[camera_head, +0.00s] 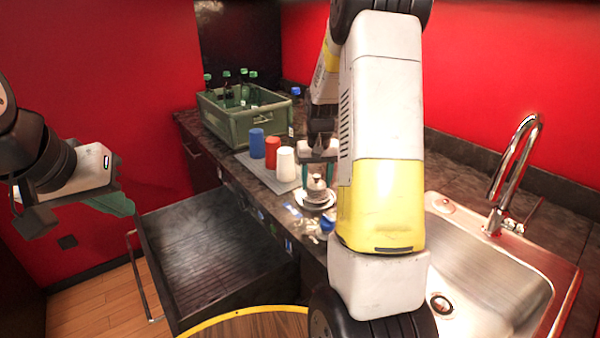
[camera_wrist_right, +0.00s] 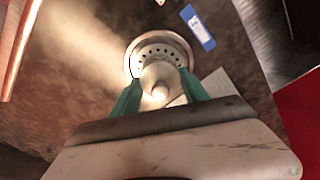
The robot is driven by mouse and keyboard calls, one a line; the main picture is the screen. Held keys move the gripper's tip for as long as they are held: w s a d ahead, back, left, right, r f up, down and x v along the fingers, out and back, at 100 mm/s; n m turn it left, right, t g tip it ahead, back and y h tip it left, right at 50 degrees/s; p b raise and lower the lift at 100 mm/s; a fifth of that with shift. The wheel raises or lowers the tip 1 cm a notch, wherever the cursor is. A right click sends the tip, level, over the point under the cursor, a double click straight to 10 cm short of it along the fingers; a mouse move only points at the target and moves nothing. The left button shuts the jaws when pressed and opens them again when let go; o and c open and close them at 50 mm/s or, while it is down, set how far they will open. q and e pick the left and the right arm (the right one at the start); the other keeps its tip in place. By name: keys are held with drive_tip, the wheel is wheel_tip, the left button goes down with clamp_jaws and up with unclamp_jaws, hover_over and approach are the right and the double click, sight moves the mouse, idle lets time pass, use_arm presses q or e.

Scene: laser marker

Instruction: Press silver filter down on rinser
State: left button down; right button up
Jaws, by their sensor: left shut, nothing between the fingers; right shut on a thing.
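The silver filter (camera_head: 317,184) is a small cone-like metal piece over the round rinser (camera_head: 316,203) on the counter, left of my right arm. My right gripper (camera_head: 318,172) is above it with its green fingers shut on it. In the right wrist view the filter (camera_wrist_right: 160,88) sits between the fingertips, in front of the rinser's round disc with a ring of holes (camera_wrist_right: 158,49). I cannot tell whether filter and rinser touch. My left gripper (camera_head: 122,204) is shut and empty at the far left, away from the counter.
Blue (camera_head: 257,143), red (camera_head: 272,152) and white (camera_head: 286,164) cups stand on a tray beside the rinser. A green crate (camera_head: 250,122) with bottles is behind. A steel sink (camera_head: 480,275) with a tap (camera_head: 515,175) lies right. An open drawer (camera_head: 205,250) juts out in front.

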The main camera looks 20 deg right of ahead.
sight(317, 175)
drive_tip(key=shift+f, duration=0.45)
idle(1.5)
drive_tip(key=shift+r, duration=4.55)
